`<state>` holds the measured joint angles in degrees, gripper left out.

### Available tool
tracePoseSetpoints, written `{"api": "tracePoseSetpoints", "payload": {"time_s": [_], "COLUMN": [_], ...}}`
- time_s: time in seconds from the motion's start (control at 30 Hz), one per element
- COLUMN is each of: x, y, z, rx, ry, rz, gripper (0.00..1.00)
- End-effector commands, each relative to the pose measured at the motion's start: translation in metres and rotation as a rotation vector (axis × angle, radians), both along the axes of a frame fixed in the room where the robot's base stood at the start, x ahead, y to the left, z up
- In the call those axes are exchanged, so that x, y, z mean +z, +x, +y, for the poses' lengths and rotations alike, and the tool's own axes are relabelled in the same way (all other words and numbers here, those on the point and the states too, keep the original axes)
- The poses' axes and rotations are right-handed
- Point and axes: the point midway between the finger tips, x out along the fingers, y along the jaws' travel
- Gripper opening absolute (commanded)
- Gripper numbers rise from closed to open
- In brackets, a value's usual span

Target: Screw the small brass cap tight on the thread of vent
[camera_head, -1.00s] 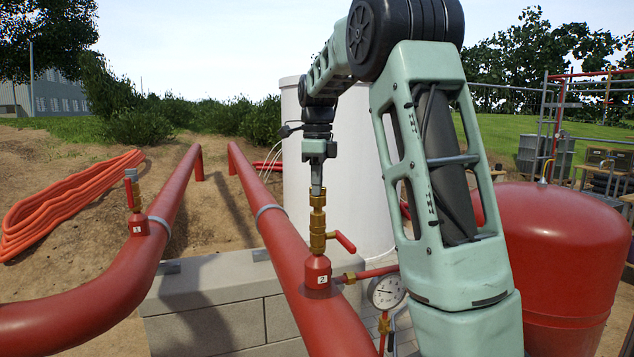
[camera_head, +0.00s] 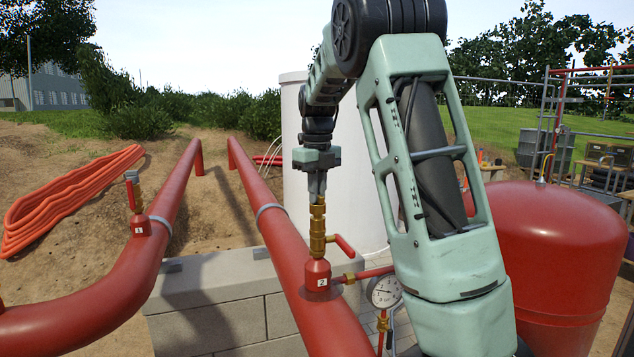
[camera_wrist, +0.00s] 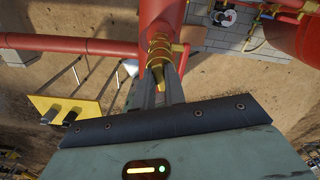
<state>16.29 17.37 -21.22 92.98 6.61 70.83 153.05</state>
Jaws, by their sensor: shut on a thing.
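The vent numbered 2 (camera_head: 317,234) rises upright from the large red pipe as a brass column with a red side lever. My gripper (camera_head: 317,196) points straight down over its top. Its fingers are shut on the small brass cap (camera_head: 317,210), which sits in line with the column. In the wrist view my gripper (camera_wrist: 161,82) has its fingers around the brass cap (camera_wrist: 157,66), with the brass vent (camera_wrist: 160,47) just beyond. The fingers hide part of the cap, and the thread between cap and vent cannot be made out.
A red lever (camera_head: 345,246) sticks out right of the vent, below my fingers. A pressure gauge (camera_head: 384,292) and a red tank (camera_head: 548,250) stand to the right. Another vent (camera_head: 138,205) is on the left pipe. A white tank (camera_head: 350,170) stands behind; a block wall (camera_head: 215,320) is below.

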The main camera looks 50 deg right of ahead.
Motion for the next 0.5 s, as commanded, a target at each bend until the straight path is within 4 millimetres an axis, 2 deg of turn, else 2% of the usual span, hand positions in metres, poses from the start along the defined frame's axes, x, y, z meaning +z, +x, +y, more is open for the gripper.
{"api": "tracePoseSetpoints", "payload": {"time_s": [0.37, 0.4, 0.47, 0.5], "x": [-0.0013, -0.0014, -0.0015, -0.0015], "y": [0.0000, 0.0000, 0.0000, 0.0001], "z": [-0.0003, -0.0003, -0.0003, -0.0002], "rx": [0.002, 0.002, 0.002, 0.002], "ry": [0.000, 0.000, 0.000, 0.000], "rz": [-0.001, -0.001, 0.000, 0.000], "gripper": [0.00, 0.17, 0.34, 0.37]}}
